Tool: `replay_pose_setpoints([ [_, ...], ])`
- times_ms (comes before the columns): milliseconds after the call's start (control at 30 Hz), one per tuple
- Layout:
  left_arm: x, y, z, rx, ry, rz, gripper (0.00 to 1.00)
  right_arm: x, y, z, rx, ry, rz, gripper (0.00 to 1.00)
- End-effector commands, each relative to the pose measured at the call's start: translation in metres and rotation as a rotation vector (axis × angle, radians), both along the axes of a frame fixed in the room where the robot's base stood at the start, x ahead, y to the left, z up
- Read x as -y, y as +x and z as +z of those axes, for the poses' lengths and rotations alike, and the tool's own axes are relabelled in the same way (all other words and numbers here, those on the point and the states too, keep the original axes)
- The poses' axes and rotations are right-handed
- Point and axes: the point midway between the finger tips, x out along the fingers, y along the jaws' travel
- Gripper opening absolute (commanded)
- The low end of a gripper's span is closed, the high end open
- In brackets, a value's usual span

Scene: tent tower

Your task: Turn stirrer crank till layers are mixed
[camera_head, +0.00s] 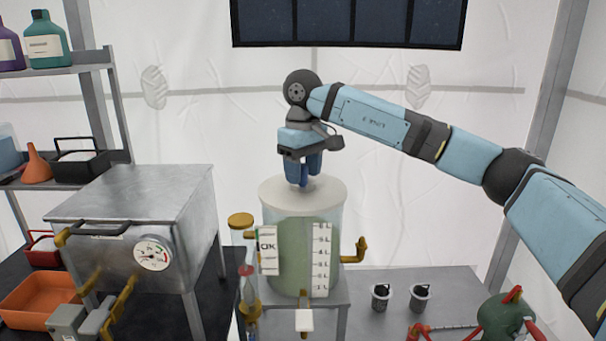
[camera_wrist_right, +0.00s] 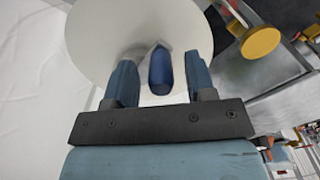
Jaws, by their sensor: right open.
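The stirrer tank (camera_head: 334,225) is a clear cylinder with a cream lid (camera_head: 330,194), standing on a metal table. Its contents (camera_head: 293,240) look an even dull green, with no layer boundary that I can see. A white scale and an "OK" card are on its front. My right gripper (camera_head: 302,172) points down above the lid. In the right wrist view its open fingers (camera_wrist_right: 160,82) stand on both sides of the dark blue crank knob (camera_wrist_right: 160,70), with gaps beside it. The crank arm beneath is mostly hidden. My left gripper is not in view.
A metal box with a dial gauge (camera_head: 152,252) stands left of the tank. A brass tap (camera_head: 355,251) sticks out from the tank's right side. Two small dark-filled cups (camera_head: 381,297) and a green round vessel (camera_head: 500,318) stand on the right. Shelves with bottles (camera_head: 44,42) are far left.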

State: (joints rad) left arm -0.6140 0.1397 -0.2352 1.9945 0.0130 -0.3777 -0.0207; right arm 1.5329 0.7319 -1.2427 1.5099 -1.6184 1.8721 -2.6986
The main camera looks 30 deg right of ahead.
Motion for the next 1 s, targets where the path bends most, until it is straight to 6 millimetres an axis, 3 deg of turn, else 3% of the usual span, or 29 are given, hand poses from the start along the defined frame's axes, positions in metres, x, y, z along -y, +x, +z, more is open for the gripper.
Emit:
replay_pose_setpoints([
  [500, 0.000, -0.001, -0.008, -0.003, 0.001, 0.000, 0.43, 0.000, 0.000, 0.110, 0.004, -0.001, 0.000, 0.50],
  [700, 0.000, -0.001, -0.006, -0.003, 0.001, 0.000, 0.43, 0.000, 0.000, 0.127, 0.003, 0.000, 0.000, 0.50],
  [1000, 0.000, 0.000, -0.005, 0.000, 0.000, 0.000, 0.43, 0.000, 0.000, 0.128, 0.001, 0.000, 0.001, 0.50],
])
